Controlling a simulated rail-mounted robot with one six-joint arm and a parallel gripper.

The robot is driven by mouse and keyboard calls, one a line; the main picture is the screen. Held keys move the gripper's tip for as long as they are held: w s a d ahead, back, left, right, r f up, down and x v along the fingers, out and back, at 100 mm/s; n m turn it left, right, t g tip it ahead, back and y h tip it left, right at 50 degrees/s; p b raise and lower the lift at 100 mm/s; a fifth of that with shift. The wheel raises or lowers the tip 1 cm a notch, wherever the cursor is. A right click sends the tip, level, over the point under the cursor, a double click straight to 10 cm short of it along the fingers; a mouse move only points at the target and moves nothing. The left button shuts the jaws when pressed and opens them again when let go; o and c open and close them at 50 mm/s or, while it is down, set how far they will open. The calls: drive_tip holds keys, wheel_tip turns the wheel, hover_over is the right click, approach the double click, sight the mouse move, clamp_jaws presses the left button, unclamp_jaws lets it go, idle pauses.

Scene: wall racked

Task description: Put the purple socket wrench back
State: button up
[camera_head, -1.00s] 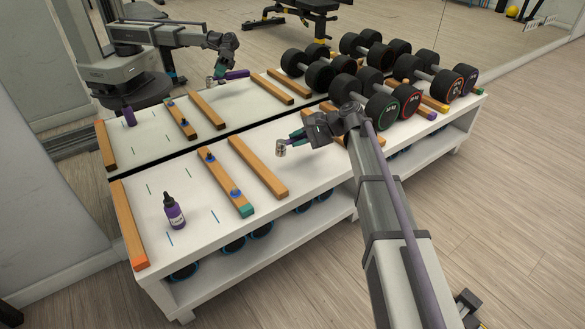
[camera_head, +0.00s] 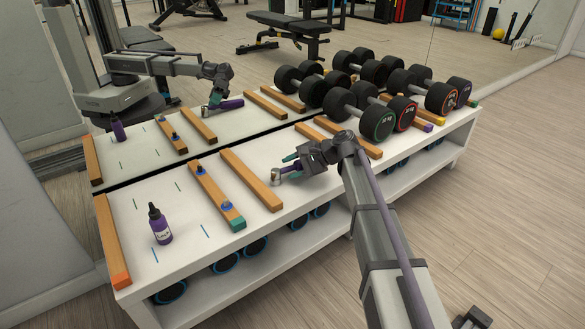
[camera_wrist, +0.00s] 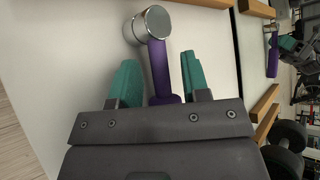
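The purple socket wrench (camera_wrist: 160,72) has a shiny round metal head and a purple handle. In the wrist view its handle lies between the two teal fingertips of my gripper (camera_wrist: 160,82), with the head beyond them. In the head view the wrench's metal head (camera_head: 277,176) shows beside the fingers of my gripper (camera_head: 290,166), low over the white rack top (camera_head: 190,222), just right of a wooden bar (camera_head: 250,180). I cannot tell whether it touches the surface.
A wooden bar with blue pegs (camera_head: 215,195) and a teal end lies left of the wrench. A purple bottle (camera_head: 161,226) stands further left. Dumbbells (camera_head: 372,118) crowd the right. A mirror (camera_head: 150,140) behind the rack reflects everything. White surface is clear around the bottle.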

drive_tip(key=shift+f, duration=0.2)
drive_tip(key=p+v, duration=0.5)
drive_tip(key=v, duration=0.5)
drive_tip(key=shift+r, duration=0.2)
drive_tip(key=shift+d, duration=0.35)
drive_tip(key=s+d+f+n+h, duration=0.3)
drive_tip(key=s+h, duration=0.1)
drive_tip(key=s, duration=0.5)
drive_tip(key=s+d+f+n+h, duration=0.2)
drive_tip(key=s+d+f+h, duration=0.15)
drive_tip(key=s, duration=0.55)
drive_tip(key=s+d+f+n+h, duration=0.25)
drive_tip(key=s+h, duration=0.25)
drive_tip(key=s, duration=0.3)
wheel_tip(320, 180, up, 55)
drive_tip(key=p, duration=5.5)
drive_tip(key=shift+g, duration=0.4)
drive_tip(key=shift+s+r+n+y, duration=0.1)
drive_tip(key=shift+r+n+y, duration=0.05)
drive_tip(key=shift+n+y, duration=0.1)
